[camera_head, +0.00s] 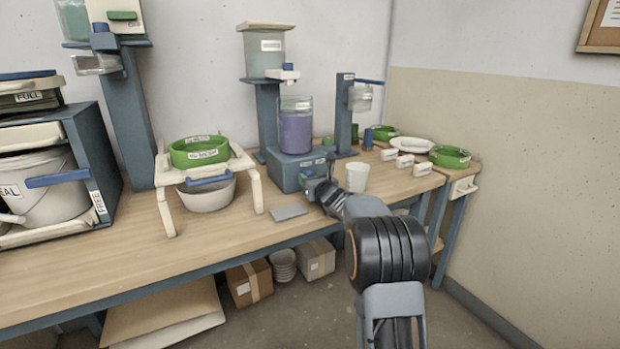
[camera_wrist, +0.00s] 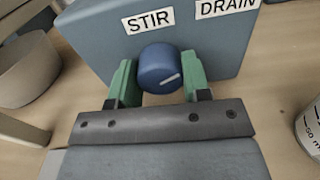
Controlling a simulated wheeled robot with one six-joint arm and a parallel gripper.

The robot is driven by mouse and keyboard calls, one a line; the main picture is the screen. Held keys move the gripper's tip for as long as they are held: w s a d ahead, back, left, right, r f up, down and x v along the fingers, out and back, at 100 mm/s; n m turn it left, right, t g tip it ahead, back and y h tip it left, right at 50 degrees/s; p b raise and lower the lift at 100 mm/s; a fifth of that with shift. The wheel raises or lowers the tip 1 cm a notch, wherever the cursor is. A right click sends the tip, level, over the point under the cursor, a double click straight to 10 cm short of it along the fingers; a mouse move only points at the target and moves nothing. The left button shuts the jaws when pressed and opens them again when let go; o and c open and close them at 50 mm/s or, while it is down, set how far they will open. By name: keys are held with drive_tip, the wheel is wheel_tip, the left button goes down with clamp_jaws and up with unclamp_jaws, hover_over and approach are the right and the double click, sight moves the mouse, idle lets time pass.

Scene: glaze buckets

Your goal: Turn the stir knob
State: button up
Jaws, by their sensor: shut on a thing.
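The stir knob (camera_wrist: 160,68) is a round blue knob with a pale pointer line, under the STIR label (camera_wrist: 148,21) on the blue-grey base box (camera_wrist: 217,57). In the wrist view my gripper (camera_wrist: 160,80) has its green fingers on both sides of the knob, shut on it. The pointer line lies to the right and slightly up. In the head view my gripper (camera_head: 312,180) is at the front of the base box (camera_head: 285,174), and the knob is hidden there. A clear vessel of purple liquid (camera_head: 296,131) stands on the box.
A white cup (camera_head: 357,177) stands just right of my gripper, and a grey flat plate (camera_head: 289,212) lies to the left. A white stand (camera_head: 163,179) with a green sieve (camera_head: 199,151) over a bowl (camera_head: 207,194) is further left. The DRAIN label (camera_wrist: 228,7) is beside STIR.

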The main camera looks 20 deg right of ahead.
drive_tip(key=m+p, duration=0.2)
drive_tip(key=m, duration=0.2)
drive_tip(key=shift+r, duration=0.1)
drive_tip(key=shift+m+p, duration=1)
drive_tip(key=shift+m, duration=0.5)
drive_tip(key=o, duration=0.9)
drive_tip(key=s, duration=0.4)
drive_tip(key=s+d+p, duration=0.1)
drive_tip(key=s, duration=0.8)
drive_tip(key=shift+s+d, duration=0.15)
drive_tip(key=shift+s, duration=0.25)
